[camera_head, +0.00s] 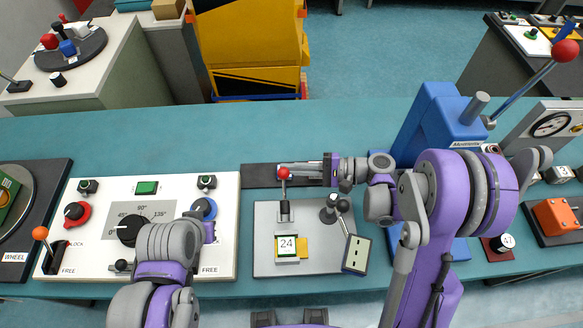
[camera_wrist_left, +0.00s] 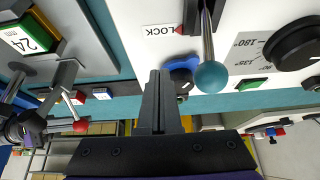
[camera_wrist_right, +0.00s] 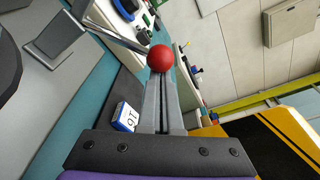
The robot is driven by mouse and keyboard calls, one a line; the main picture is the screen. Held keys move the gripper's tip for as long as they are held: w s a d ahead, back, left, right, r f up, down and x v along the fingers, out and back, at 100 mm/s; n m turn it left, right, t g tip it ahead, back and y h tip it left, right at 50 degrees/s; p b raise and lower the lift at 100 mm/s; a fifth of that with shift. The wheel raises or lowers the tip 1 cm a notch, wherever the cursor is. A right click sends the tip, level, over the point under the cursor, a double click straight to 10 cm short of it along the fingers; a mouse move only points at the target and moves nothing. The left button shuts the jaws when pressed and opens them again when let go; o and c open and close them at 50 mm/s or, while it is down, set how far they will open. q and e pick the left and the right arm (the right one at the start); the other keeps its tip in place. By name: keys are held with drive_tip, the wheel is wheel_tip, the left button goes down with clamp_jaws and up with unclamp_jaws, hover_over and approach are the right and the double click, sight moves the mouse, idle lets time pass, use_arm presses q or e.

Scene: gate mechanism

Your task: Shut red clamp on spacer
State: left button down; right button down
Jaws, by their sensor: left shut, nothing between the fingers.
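The red clamp has a red ball handle (camera_head: 284,173) on a lever from its base (camera_head: 285,210). The spacer (camera_head: 287,246), marked 24, sits on the grey plate in front of the clamp. In the left wrist view the spacer (camera_wrist_left: 27,38) and red ball (camera_wrist_left: 80,125) show at the left. My right gripper (camera_head: 287,170) looks shut, with its fingertips at the red ball. My left gripper (camera_wrist_left: 160,75) is shut and empty, beside the dial panel.
A second lever with dark knobs (camera_head: 343,205) stands to the right on the grey plate (camera_head: 265,262). The white dial panel (camera_head: 90,250) lies left, the blue press (camera_head: 428,125) right. A block marked 16 (camera_wrist_right: 126,114) is near my right fingers.

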use_arm(q)
drive_tip(key=shift+f, duration=0.1)
use_arm(e)
drive_tip(key=shift+r, duration=0.1)
use_arm(q)
drive_tip(key=shift+s+f+b, duration=0.2)
drive_tip(key=shift+f+b, duration=0.15)
drive_tip(key=shift+f, duration=0.1)
drive_tip(key=shift+s+f, duration=0.15)
drive_tip(key=shift+f, duration=0.2)
use_arm(e)
drive_tip(key=shift+s+r, duration=1.85)
drive_tip(key=shift+r, duration=0.3)
use_arm(q)
drive_tip(key=shift+d+b, duration=0.2)
drive_tip(key=shift+b, duration=0.1)
use_arm(e)
drive_tip(key=shift+d, duration=0.15)
